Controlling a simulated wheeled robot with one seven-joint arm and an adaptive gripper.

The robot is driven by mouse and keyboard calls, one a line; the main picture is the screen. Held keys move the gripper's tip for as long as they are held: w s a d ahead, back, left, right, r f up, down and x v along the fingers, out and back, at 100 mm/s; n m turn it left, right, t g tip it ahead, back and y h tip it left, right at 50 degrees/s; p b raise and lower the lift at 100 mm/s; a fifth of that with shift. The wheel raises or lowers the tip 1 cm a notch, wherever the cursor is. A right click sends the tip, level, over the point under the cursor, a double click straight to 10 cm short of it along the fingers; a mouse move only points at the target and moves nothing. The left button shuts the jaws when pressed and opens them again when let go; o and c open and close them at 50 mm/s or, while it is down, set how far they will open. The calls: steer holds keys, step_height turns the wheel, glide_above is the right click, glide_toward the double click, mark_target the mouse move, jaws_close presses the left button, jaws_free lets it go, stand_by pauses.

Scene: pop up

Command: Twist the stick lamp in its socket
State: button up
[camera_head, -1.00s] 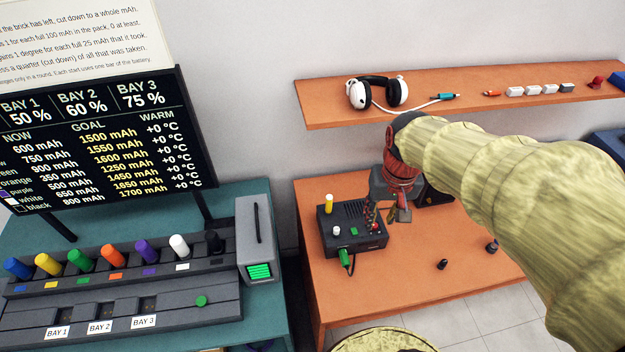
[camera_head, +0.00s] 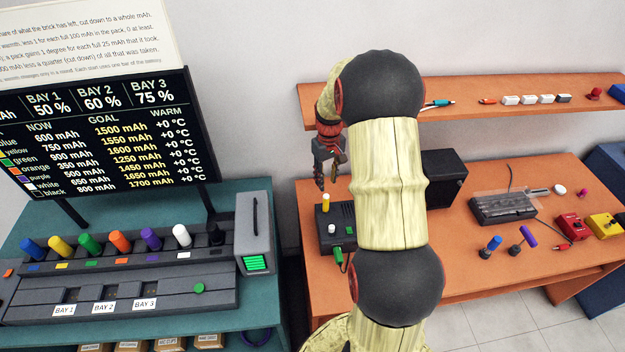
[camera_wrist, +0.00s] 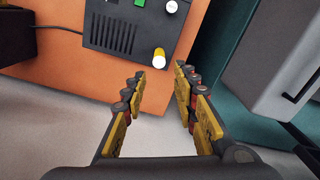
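The stick lamp, which I take to be the short yellow stick (camera_head: 326,202), stands upright at the back left corner of a dark box (camera_head: 331,231) on the orange bench. The wrist view shows the lamp (camera_wrist: 159,58) with a pale end, at the near edge of the box (camera_wrist: 128,30). My gripper (camera_head: 325,180) hangs above the lamp, fingers pointing down. In the wrist view my gripper (camera_wrist: 164,78) is open, with nothing between its fingers. The lamp is just beyond the fingertips, between their lines and apart from them. The lamp's socket is not clearly visible.
The box also carries a white knob (camera_wrist: 171,7) and a green plug (camera_head: 338,254). A grey unit (camera_head: 254,232) stands on the teal bench to the left. A shelf (camera_head: 470,113) runs behind. My arm hides part of the orange bench (camera_head: 465,225).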

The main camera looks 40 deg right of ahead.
mark_target(326, 197)
steer(key=shift+d+f+n, duration=0.1)
steer(key=shift+f+n, duration=0.2)
step_height(326, 197, down, 9)
steer(key=b, duration=0.6)
steer(key=shift+r, duration=0.2)
steer(key=c, duration=0.7)
